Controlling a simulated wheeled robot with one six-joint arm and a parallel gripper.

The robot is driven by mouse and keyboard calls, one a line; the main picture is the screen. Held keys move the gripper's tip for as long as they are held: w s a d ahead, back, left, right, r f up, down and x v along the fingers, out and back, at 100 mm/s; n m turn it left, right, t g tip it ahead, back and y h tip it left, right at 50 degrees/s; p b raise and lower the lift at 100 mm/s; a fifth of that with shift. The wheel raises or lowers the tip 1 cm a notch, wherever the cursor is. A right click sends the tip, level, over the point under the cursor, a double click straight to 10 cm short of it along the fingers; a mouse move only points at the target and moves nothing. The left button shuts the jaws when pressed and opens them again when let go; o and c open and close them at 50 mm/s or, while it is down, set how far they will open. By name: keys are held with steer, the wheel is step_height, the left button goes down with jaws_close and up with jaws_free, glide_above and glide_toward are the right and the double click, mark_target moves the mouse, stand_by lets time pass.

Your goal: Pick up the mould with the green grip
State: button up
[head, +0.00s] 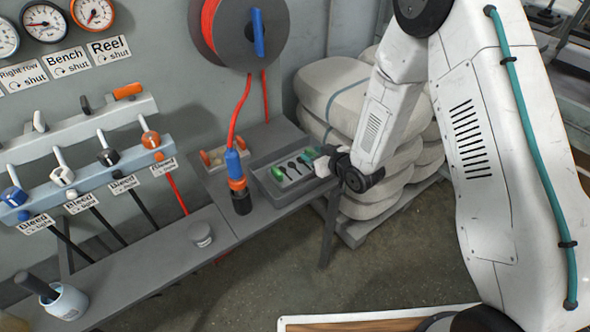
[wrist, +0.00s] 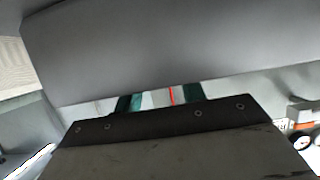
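In the head view, a grey tray (head: 262,187) on the bench holds several dark spoon-shaped pieces and a green-gripped piece (head: 275,173) at its left end. A second green patch (head: 308,153) shows at its right end, close to my gripper (head: 325,163). My gripper is at the tray's right end. In the wrist view, two teal strips that look like my fingers (wrist: 160,98) stand apart, with pale wall and a red line showing between them. A broad grey surface (wrist: 170,45) hides their tips. I see nothing held, but the tips are hidden.
A blue and orange hose fitting (head: 237,180) stands left of the tray under a hose reel (head: 237,35). Stacked pale sacks (head: 335,90) are close behind and right of my gripper. A small round tin (head: 201,235) and a cup (head: 65,302) stand on the left bench.

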steer(key=shift+x, duration=0.9)
steer(key=shift+w, duration=0.1)
jaws_close()
steer(key=shift+r, duration=0.1)
